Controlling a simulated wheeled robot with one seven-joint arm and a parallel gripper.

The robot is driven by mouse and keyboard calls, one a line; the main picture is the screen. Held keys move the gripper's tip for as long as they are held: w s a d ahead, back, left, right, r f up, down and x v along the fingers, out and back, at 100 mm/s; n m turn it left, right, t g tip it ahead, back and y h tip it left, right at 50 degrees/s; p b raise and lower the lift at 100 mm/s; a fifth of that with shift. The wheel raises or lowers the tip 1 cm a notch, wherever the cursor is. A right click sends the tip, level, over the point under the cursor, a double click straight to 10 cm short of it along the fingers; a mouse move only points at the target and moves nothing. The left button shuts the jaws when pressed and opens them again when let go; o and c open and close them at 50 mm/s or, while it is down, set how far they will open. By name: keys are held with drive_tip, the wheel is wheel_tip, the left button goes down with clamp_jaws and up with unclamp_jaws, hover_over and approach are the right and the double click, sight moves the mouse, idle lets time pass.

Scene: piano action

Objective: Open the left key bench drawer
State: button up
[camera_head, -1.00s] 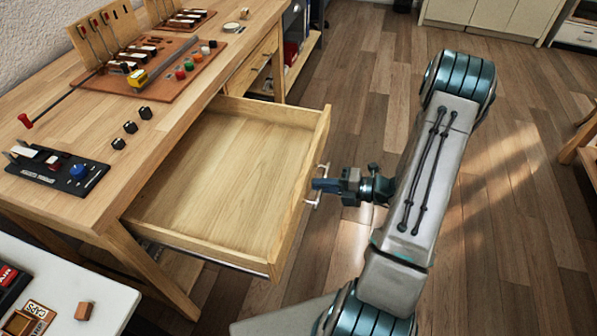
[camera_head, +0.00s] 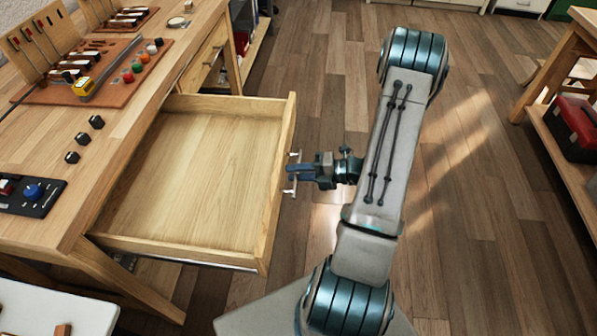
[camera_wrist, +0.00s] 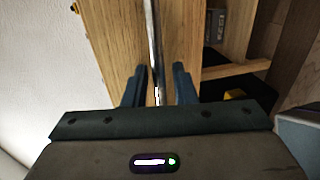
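The key bench drawer (camera_head: 190,160) is pulled well out of the wooden bench, and its light wood inside looks empty. Its front panel (camera_head: 278,185) faces right and carries a slim metal handle (camera_head: 293,188). My gripper (camera_head: 292,172) is at this handle, reaching in from the right. In the wrist view, the two dark fingers of my gripper (camera_wrist: 160,88) stand apart, with a thin pale bar of the handle (camera_wrist: 157,96) between them. A gap shows beside the bar, and contact cannot be made out.
The bench top (camera_head: 130,110) holds a brown board with key parts (camera_head: 90,85), several black blocks and a dark control box (camera_head: 30,195). A white table (camera_head: 60,305) is at lower left. A shelf with a red toolbox (camera_head: 575,128) is at right. The floor between is clear.

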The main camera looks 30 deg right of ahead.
drive_tip(key=v, duration=1.3)
drive_tip(key=shift+s+d+p, duration=0.25)
drive_tip(key=shift+d+p, duration=0.05)
drive_tip(key=shift+r, duration=0.1)
drive_tip(key=s+a+r+m+g+h+p, duration=0.3)
drive_tip(key=a+r+m+h+p, duration=0.2)
drive_tip(key=a+r+m, duration=0.5)
drive_tip(key=s+a+r+m+g+h+p, duration=0.2)
drive_tip(key=a+r+m+h+p, duration=0.3)
drive_tip(key=r+m, duration=1.4)
drive_tip(key=s+a+r+h, duration=0.1)
drive_tip(key=a+h, duration=0.2)
drive_tip(key=a, duration=0.3)
drive_tip(key=shift+s+a+m+g, duration=0.2)
drive_tip(key=shift+a+m+g, duration=0.1)
drive_tip(key=shift+a+g, duration=0.1)
